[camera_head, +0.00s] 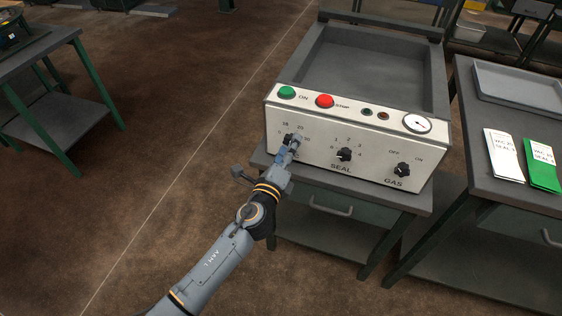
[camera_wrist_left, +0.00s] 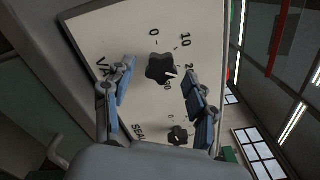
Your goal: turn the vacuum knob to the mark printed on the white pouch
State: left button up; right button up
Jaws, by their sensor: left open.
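The vacuum knob (camera_wrist_left: 160,67) is a black lobed knob on the white front panel. Its pale pointer faces right and slightly down in the wrist view, towards the 20 side of the scale. My left gripper (camera_wrist_left: 160,97) is open, with one finger on each side of the knob's line; contact is not clear. In the head view my left gripper (camera_head: 290,148) is at the panel and partly covers the knob (camera_head: 289,138). The white pouch (camera_head: 503,158) lies on the right table; its print is small, perhaps "VAC 20". My right gripper is out of view.
The seal knob (camera_head: 344,154) and gas knob (camera_head: 402,169) are to the right on the panel. Green (camera_head: 287,92) and red (camera_head: 325,101) buttons and a gauge (camera_head: 417,123) are above. A green pouch (camera_head: 542,165) lies beside the white one.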

pick_arm(q)
jog(key=v, duration=1.1)
jog(key=s+a+f+n+g+y+p, duration=0.1)
jog(key=s+a+f+n+g, duration=0.25)
jog(key=f, duration=0.75)
jog(key=s+a+f+n+g+y, duration=0.2)
jog(key=s+a+f+n, duration=0.25)
jog(key=f, duration=0.65)
jog(key=s+a+f+n+g+y+p, duration=0.1)
jog(key=s+a+f+n+g, duration=0.25)
jog(key=f, duration=0.75)
jog(key=s+a+f+n+g, duration=0.2)
jog(key=s+a+f+n, duration=0.1)
jog(key=s, duration=0.7)
jog(key=s+a+f+n+g+y, duration=0.1)
jog(key=s+a+f+n+g, duration=0.1)
jog(key=s+f+n, duration=0.4)
jog(key=s+a+f+n+g, duration=0.3)
jog(key=s+f, duration=0.4)
jog(key=s, duration=0.7)
jog(key=shift+a+n+y+p, duration=0.3)
jog(key=shift+n, duration=0.55)
jog(key=shift+f, duration=0.1)
